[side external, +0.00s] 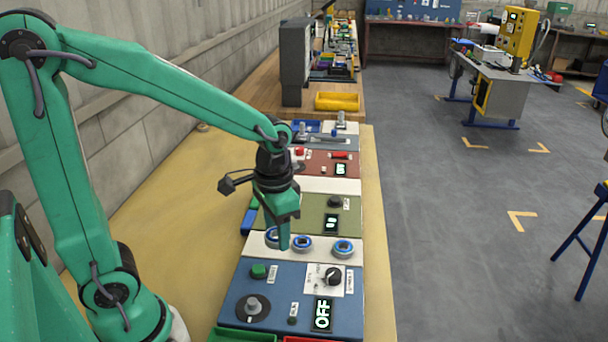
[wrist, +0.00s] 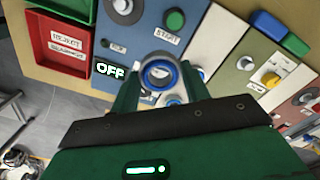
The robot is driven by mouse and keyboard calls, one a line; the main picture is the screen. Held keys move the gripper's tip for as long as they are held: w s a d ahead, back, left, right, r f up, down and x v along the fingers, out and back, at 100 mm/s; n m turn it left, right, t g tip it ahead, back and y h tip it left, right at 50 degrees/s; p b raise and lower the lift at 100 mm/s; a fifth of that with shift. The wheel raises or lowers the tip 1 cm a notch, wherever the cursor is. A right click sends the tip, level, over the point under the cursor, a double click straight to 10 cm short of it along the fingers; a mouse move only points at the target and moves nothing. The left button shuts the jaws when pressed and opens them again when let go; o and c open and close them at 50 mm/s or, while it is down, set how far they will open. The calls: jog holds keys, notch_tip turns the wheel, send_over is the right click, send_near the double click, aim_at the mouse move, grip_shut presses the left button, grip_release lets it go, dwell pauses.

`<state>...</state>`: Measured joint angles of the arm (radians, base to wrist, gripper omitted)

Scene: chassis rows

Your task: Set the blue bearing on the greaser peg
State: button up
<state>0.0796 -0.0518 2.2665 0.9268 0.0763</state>
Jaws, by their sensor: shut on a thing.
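My gripper (side external: 284,244) points down over the pale strip behind the blue panel. In the wrist view its fingers (wrist: 160,84) are shut on a blue bearing (wrist: 159,74), a blue ring with a pale inner ring. In the side view, a blue bearing (side external: 271,237) shows partly behind the fingers; its height above the strip is unclear. Two more ringed bearings, the middle one (side external: 302,243) and the right one (side external: 343,248), sit to its right. The greaser peg (side external: 252,303) stands up grey from a dark disc on the blue panel, bare, in front of the gripper.
The blue panel has a green button (side external: 258,271), a black knob (side external: 333,275) and a display (side external: 322,314) reading OFF. A green bin (side external: 240,336) and a red bin (wrist: 62,45) line its near edge. A green panel (side external: 310,214) lies behind the strip.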

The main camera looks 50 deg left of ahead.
jog(key=w+a+n, duration=0.1)
jog(key=w+a, duration=0.2)
jog(key=a, duration=0.2)
jog(key=w+a+f+n, duration=0.1)
jog(key=w+a, duration=0.3)
jog(key=a, duration=0.2)
jog(key=w+a+f+n, duration=0.1)
jog(key=w+a+n, duration=0.1)
jog(key=w+a, duration=0.2)
jog(key=shift+a, duration=0.8)
jog(key=shift+f, duration=0.3)
jog(key=shift+f, duration=3.75)
jog(key=o, duration=1.1)
